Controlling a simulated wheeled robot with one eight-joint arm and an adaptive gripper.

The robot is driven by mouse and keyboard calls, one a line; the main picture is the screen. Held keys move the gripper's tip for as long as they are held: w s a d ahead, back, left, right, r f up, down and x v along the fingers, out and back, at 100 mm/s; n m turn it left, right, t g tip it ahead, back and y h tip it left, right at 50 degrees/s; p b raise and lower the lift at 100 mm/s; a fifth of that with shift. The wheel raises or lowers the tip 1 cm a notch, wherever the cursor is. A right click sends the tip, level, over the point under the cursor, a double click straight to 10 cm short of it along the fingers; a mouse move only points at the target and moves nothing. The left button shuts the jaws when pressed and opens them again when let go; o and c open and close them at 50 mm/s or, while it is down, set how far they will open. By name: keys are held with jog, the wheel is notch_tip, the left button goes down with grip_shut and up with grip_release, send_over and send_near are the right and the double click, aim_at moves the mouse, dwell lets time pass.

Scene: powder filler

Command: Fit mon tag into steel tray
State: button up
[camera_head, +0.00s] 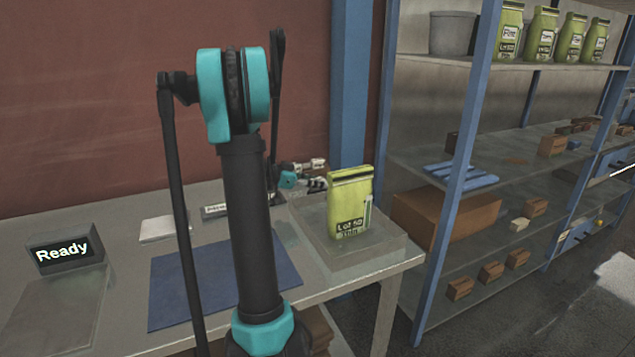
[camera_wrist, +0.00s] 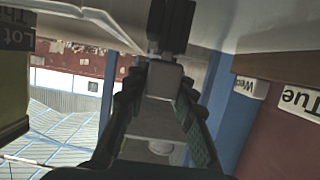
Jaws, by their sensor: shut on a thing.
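My gripper (camera_head: 313,176) is at the back of the table, just left of and behind the green bag in the head view. In the wrist view my gripper (camera_wrist: 160,85) has its two dark fingers closed on a small pale grey block (camera_wrist: 163,80) with a dark upper part, probably the mon tag. No lettering shows on it, and the head view does not show it clearly.
Tags reading "Tue" (camera_wrist: 298,101) and one starting with "W" (camera_wrist: 251,88) show at right in the wrist view. A blue mat (camera_head: 215,285), a "Ready" display (camera_head: 64,250) and a white item (camera_head: 163,229) lie on the table. Blue-posted shelving stands at right.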

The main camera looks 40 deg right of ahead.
jog(key=shift+f, duration=0.35)
jog(key=o, duration=1)
notch_tip(320, 180, up, 10)
jog(key=shift+a, duration=0.15)
dwell(0.3)
